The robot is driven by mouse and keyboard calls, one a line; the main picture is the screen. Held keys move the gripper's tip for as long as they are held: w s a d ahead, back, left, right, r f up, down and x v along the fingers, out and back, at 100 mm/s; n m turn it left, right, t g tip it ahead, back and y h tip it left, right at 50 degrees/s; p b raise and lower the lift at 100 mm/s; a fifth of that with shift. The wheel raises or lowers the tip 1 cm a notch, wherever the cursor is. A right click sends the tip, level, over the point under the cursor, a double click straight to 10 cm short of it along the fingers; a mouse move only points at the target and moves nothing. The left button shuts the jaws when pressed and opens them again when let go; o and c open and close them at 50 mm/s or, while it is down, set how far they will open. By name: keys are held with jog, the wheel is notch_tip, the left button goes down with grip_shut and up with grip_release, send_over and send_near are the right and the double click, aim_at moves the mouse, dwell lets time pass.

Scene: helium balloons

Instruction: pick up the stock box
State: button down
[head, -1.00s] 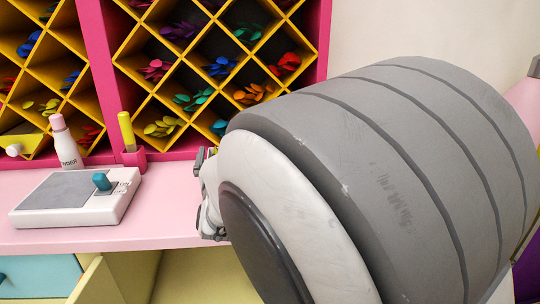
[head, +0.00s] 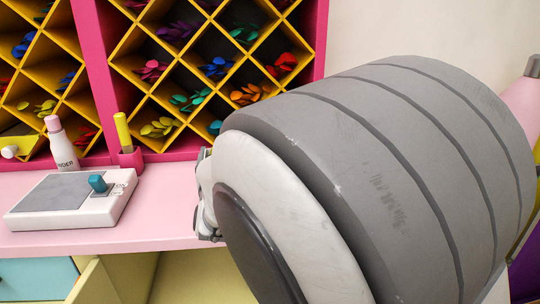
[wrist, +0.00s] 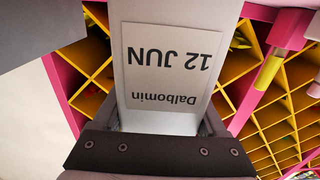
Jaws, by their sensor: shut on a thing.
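The stock box (wrist: 165,65) is a pale box with a label reading "Dalbomin 12 JUN", upside down in the wrist view. My gripper (wrist: 160,122) is shut on it, with a dark finger at each side of its near end. The far end of the box runs out of the top of the wrist view. In the head view my large grey arm hides the box and nearly all of the gripper.
A pink counter (head: 165,218) carries a flat scale-like device (head: 60,205), a white bottle (head: 61,148) and a yellow stick in a pink holder (head: 123,135). Behind stands a pink-framed rack (head: 322,60) of yellow diamond compartments holding coloured balloons. Drawers sit below the counter.

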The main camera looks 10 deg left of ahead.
jog(key=shift+r, duration=0.15)
jog(key=s+d+r+p, duration=0.2)
jog(key=s+r+p, duration=0.4)
jog(key=s+r, duration=0.4)
jog(key=shift+s+d+r, duration=0.4)
jog(key=shift+s, duration=0.3)
